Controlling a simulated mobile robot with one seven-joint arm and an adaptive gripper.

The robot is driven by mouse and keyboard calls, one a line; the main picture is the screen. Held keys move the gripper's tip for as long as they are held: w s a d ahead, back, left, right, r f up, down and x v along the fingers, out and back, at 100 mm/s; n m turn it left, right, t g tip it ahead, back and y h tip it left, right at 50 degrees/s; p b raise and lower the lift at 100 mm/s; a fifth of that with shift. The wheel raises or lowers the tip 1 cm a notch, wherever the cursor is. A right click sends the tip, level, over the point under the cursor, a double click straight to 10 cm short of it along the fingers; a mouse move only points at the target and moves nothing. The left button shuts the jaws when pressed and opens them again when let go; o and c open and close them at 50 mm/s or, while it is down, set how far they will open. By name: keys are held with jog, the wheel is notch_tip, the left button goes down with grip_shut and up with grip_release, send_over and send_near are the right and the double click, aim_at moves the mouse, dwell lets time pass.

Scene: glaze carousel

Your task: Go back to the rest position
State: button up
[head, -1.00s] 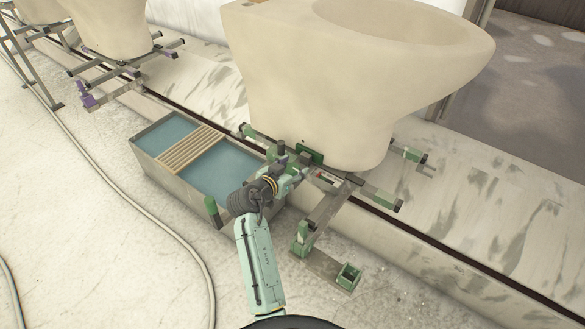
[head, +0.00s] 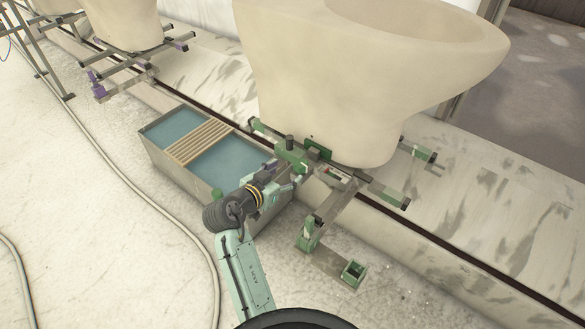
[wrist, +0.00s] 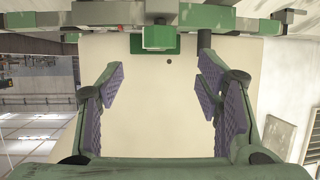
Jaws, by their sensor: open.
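My gripper (wrist: 160,85) is open in the wrist view, with its purple-padded fingers apart and nothing between them. Beyond the fingers are the pale cream toilet body (wrist: 160,115) and a green block (wrist: 157,36) on a bar of its carrier. In the head view my gripper (head: 292,180) is small and partly hidden by my wrist. It is in front of the green-and-grey carrier frame (head: 338,203) under the large toilet body (head: 340,90). I cannot tell whether it touches the frame.
A grey tank (head: 165,172) with blue liquid and a slatted wooden rack (head: 198,143) stands left of my arm. Another toilet body (head: 122,22) on a carrier is at the back left. A hose (head: 130,180) lies on the floor. The floor at the lower left is mostly clear.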

jog(key=shift+v, duration=1)
